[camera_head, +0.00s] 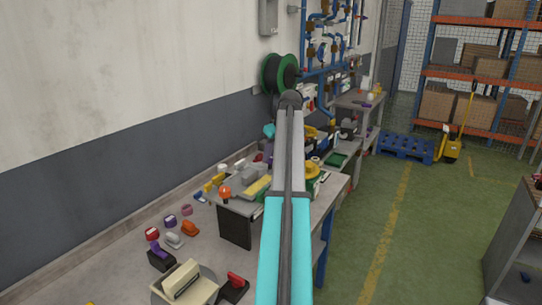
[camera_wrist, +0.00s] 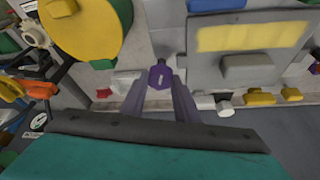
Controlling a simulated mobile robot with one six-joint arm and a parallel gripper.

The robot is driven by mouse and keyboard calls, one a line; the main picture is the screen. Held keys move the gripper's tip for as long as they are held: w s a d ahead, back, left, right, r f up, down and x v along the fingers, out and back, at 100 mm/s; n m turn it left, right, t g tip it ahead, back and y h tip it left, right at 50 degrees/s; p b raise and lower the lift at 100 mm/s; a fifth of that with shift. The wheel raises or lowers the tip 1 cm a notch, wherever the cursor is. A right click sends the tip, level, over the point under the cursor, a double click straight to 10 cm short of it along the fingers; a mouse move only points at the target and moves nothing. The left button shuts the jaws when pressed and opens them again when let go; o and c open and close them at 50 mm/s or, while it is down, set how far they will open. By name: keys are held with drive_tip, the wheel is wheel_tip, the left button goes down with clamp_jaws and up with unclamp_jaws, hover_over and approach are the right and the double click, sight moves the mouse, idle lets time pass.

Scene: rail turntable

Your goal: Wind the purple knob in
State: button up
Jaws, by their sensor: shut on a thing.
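The purple knob (camera_wrist: 160,77) shows in the middle of the wrist view, between the tips of my gripper's two fingers. My gripper (camera_wrist: 159,84) is shut on it, one grey finger on each side. A small pale mark shows on the knob's face. The fingers cover part of its sides, and how far it stands out is hard to tell. In the head view my arm hides the gripper, and I cannot make out the held knob there.
In the wrist view a green and yellow round part (camera_wrist: 85,25) is at upper left. A grey box with a yellow panel (camera_wrist: 245,37) is at right. Several small yellow and white parts lie below the box. In the head view the green floor (camera_head: 415,230) is clear at right.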

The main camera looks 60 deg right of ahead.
drive_tip(key=m, duration=0.1)
drive_tip(key=m+h, duration=0.1)
drive_tip(key=m, duration=0.2)
drive_tip(key=shift+a+g, duration=0.25)
drive_tip(key=shift+g, duration=0.05)
drive_tip(key=m+g+h, duration=0.1)
drive_tip(key=m, duration=0.3)
drive_tip(key=shift+w, duration=0.15)
drive_tip(key=shift+m+h, duration=0.3)
drive_tip(key=o, duration=1)
drive_tip(key=shift+o, duration=0.2)
drive_tip(key=shift+r, duration=0.15)
drive_tip(key=b+v, duration=0.3)
drive_tip(key=v, duration=1)
drive_tip(key=shift+a+r, duration=0.15)
drive_tip(key=shift+r, duration=0.1)
